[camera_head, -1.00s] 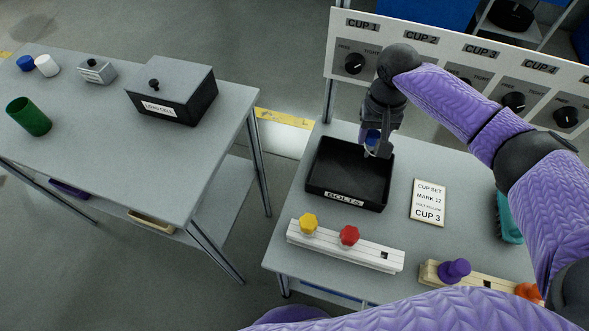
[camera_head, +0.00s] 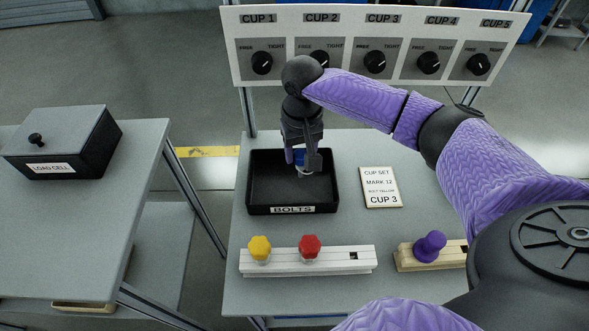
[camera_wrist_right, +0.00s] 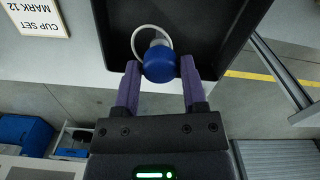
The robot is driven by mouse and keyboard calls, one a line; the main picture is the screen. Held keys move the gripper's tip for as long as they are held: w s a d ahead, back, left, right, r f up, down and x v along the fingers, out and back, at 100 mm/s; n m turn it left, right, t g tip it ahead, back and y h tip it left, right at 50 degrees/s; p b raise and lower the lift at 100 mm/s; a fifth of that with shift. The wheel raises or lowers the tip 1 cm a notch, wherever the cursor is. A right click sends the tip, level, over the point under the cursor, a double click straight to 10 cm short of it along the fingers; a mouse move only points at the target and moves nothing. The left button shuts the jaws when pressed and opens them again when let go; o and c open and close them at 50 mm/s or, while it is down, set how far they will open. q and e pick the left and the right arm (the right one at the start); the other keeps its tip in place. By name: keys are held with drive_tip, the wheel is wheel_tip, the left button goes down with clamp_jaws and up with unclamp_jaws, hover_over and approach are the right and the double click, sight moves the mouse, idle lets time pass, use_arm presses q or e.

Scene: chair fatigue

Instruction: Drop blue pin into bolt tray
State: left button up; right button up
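The blue pin (camera_head: 299,157) is between the fingers of my right gripper (camera_head: 303,160), with its pale shaft pointing down. In the right wrist view the blue head (camera_wrist_right: 159,66) sits between the two purple fingertips (camera_wrist_right: 160,68), which appear to close on its sides. A thin white loop shows around the shaft. The black bolt tray (camera_head: 262,190), labelled BOLTS, lies directly below; the pin is over its inside, and its exact height above the floor is hard to tell. The tray also shows in the wrist view (camera_wrist_right: 205,30). My left gripper is not in view.
A white block (camera_head: 340,262) with yellow and red knobs stands in front of the tray. A wooden block (camera_head: 405,260) with a purple knob is to its right. A CUP 3 card (camera_head: 380,187) lies beside the tray. A dial panel (camera_head: 232,60) rises behind.

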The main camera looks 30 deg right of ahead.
drive_tip(key=o, duration=0.3)
use_arm(q)
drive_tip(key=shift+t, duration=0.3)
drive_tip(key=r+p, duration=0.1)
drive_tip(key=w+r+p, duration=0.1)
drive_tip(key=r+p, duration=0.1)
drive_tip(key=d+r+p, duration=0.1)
drive_tip(key=p, duration=0.1)
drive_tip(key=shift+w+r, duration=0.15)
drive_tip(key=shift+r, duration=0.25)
use_arm(e)
drive_tip(key=shift+o, duration=0.2)
wheel_tip(320, 180, up, 10)
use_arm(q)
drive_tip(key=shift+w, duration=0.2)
